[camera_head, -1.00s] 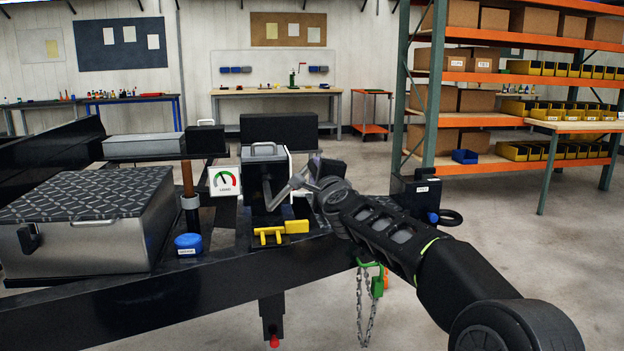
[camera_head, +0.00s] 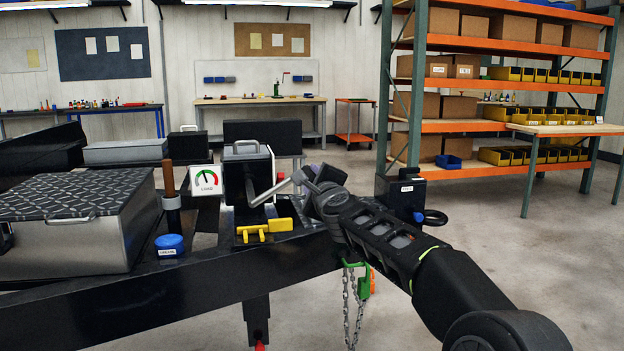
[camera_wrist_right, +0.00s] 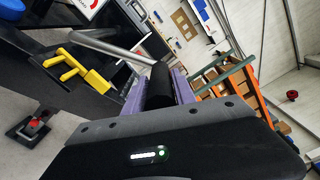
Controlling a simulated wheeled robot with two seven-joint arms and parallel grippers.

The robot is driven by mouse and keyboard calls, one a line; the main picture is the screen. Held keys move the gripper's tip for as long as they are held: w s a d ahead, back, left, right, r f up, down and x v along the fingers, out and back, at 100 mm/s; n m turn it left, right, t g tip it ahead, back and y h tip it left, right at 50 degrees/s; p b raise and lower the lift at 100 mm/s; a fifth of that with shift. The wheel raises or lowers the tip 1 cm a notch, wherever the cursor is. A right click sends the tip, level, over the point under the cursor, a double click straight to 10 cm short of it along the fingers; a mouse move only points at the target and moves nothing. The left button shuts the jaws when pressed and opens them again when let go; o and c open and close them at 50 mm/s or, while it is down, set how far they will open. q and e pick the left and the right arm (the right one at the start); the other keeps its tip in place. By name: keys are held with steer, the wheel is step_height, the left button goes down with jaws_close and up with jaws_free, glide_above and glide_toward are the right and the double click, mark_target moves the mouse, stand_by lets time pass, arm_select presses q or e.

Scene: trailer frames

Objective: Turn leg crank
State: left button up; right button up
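In the right wrist view the rod (camera_wrist_right: 107,46) runs to a black cylindrical grip (camera_wrist_right: 160,86). The purple fingers of my right gripper (camera_wrist_right: 161,90) lie on both sides of this grip, closed around it. A dark leg (camera_head: 256,315) hangs below the frame. My left gripper is not in view.
A load gauge (camera_head: 206,180) stands left of the housing. Yellow handles (camera_head: 264,229) lie before it. A blue cap (camera_head: 170,244) and metal toolbox (camera_head: 75,235) are farther left. A black box (camera_head: 401,197) with a wheel is right, a chain (camera_head: 355,305) below. Open floor lies right.

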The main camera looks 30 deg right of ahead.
steer(key=o, duration=0.4)
steer(key=shift+c, duration=0.2)
steer(key=v, duration=0.8)
steer(key=shift+b, duration=0.35)
steer(key=shift+w, duration=0.1)
